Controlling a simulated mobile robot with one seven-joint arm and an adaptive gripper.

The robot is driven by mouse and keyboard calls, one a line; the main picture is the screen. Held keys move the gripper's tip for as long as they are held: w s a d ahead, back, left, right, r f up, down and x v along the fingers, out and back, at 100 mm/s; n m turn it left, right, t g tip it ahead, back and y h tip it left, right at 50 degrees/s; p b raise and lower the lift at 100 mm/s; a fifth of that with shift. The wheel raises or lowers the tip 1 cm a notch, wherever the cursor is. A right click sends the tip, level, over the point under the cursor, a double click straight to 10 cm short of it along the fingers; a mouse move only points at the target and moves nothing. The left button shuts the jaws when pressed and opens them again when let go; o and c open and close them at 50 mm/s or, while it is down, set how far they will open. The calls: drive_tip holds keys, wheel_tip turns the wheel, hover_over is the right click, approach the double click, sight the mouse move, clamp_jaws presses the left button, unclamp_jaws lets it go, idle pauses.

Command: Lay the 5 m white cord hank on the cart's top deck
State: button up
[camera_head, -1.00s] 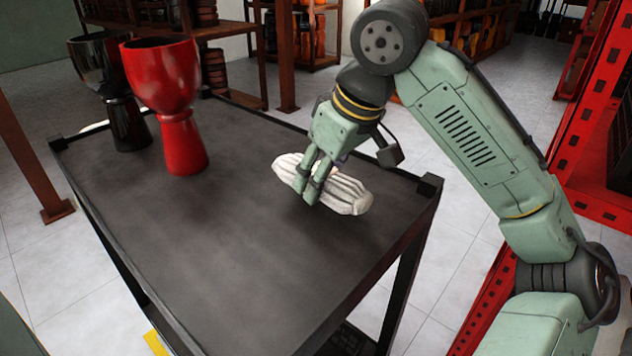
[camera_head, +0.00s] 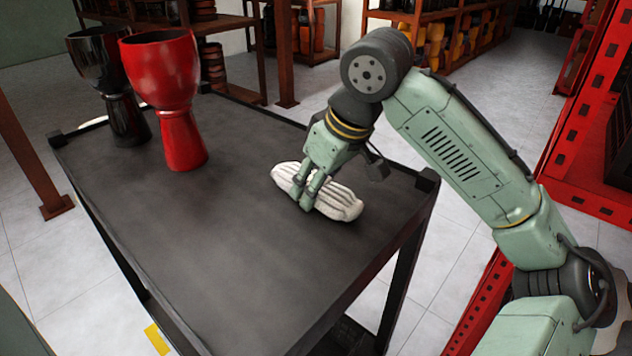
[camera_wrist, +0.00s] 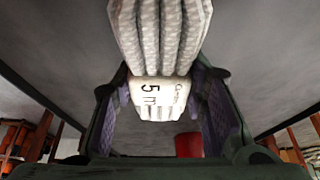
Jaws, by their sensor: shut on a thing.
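The white cord hank (camera_head: 338,199) is at the right part of the cart's dark top deck (camera_head: 225,245). My gripper (camera_head: 309,194) is shut around the middle of the hank, with its fingers pointing down. The hank looks at or very near the deck surface; I cannot tell for sure that it touches. In the wrist view the hank (camera_wrist: 160,38) lies between the fingers, and its white label (camera_wrist: 158,98) reads "5 m". The hank's far side is hidden by the fingers.
A red goblet drum (camera_head: 175,95) and a black goblet drum (camera_head: 118,95) stand at the deck's far left. The deck's front and middle are clear. A red rack (camera_head: 590,140) stands to the right, beyond my arm. Wooden shelves (camera_head: 440,40) stand behind.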

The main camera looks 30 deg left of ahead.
drive_tip(key=shift+f, duration=0.35)
drive_tip(key=o, duration=1.2)
drive_tip(key=shift+f, duration=0.2)
drive_tip(key=shift+c, duration=0.2)
drive_tip(key=shift+r, duration=0.3)
drive_tip(key=w+v, duration=0.1)
drive_tip(key=v, duration=1.1)
drive_tip(key=shift+s+r, duration=0.4)
drive_tip(key=shift+r, duration=0.05)
